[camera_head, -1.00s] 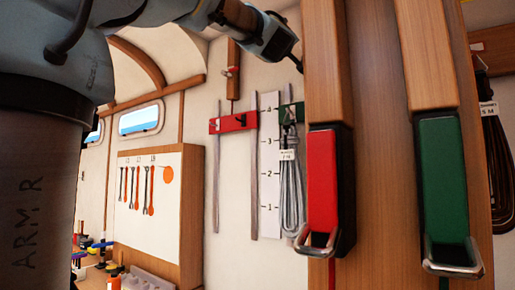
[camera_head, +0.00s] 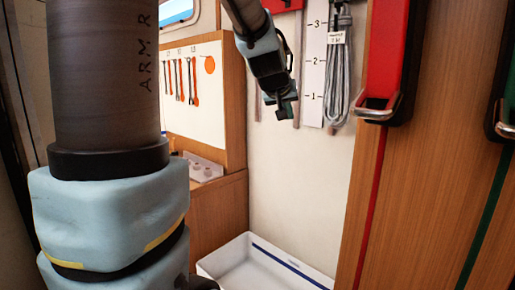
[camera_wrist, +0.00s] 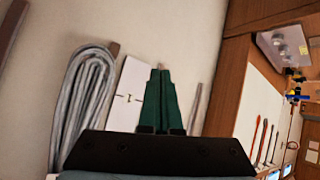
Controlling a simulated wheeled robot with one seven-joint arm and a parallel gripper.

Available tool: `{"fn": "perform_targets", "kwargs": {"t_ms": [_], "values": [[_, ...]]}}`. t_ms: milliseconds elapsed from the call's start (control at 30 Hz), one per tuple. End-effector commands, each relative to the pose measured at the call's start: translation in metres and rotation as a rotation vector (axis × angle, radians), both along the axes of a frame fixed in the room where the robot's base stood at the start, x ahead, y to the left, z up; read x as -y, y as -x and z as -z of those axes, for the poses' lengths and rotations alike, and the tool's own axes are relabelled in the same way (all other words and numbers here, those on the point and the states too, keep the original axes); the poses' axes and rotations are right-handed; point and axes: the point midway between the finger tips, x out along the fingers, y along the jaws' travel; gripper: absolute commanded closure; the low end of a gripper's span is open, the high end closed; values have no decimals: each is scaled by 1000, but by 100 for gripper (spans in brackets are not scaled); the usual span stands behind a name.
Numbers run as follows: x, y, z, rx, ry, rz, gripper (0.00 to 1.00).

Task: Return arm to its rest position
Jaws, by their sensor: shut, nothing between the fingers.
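My gripper (camera_head: 287,108) hangs in front of the cream wall in the head view, left of the white numbered strip (camera_head: 313,65). Its dark green fingers show shut and empty in the wrist view (camera_wrist: 160,88). My forearm comes down to it from the top of the head view, and my large arm link fills the left side. A coiled grey line (camera_head: 340,75) with a paper tag hangs on the wall right of the gripper. The coil also shows left of the fingers in the wrist view (camera_wrist: 82,90). The gripper appears apart from it.
A wooden panel at right carries a red holder (camera_head: 392,50) and a green holder (camera_head: 506,105) with metal loops. A tool board (camera_head: 207,115) with several hanging tools stands at left. A white open bin (camera_head: 240,262) sits low. The wall above the bin is clear.

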Motion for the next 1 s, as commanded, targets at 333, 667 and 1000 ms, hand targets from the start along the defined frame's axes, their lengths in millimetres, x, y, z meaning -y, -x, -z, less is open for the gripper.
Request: {"fn": "perform_targets", "kwargs": {"t_ms": [333,667,1000], "values": [[-111,126,181,-506,-232,-42,100],[-151,204,231,-730,-310,-49,100],[-151,204,231,-732,-310,-49,100]]}}
